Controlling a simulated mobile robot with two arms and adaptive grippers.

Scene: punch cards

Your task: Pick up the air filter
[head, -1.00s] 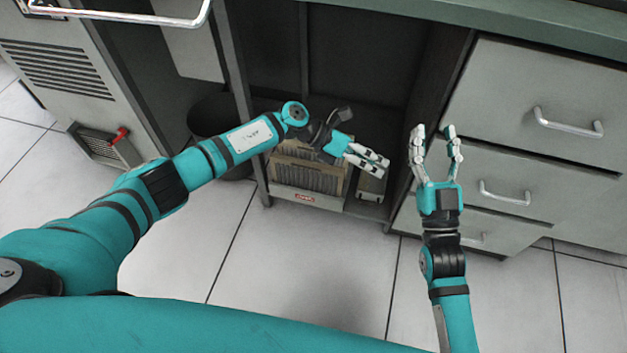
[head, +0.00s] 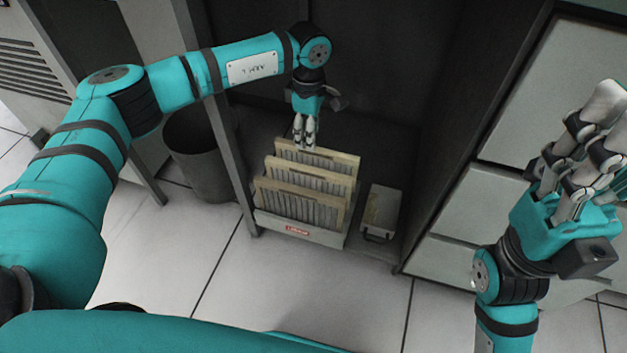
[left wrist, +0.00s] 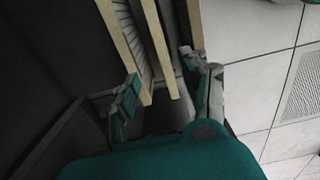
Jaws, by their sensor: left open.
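Three air filters with tan frames and pale pleats stand upright in a row in a light holder (head: 320,234) with a red label. They are the front filter (head: 298,206), the middle filter (head: 318,182) and the back filter (head: 335,161). My left gripper (head: 305,146) is open and points down over the top edge of the back filter; contact cannot be told. In the left wrist view its fingers (left wrist: 165,80) are spread, with filter frames (left wrist: 156,45) between and beyond them. My right gripper (head: 612,118) is raised at the right, fingers apart and empty.
The holder stands low inside a dark open bay with side walls. A small pale box (head: 381,209) lies right of it. A dark bin (head: 200,160) stands at the left. Grey drawers (head: 545,100) flank the bay on the right. The tiled floor in front is clear.

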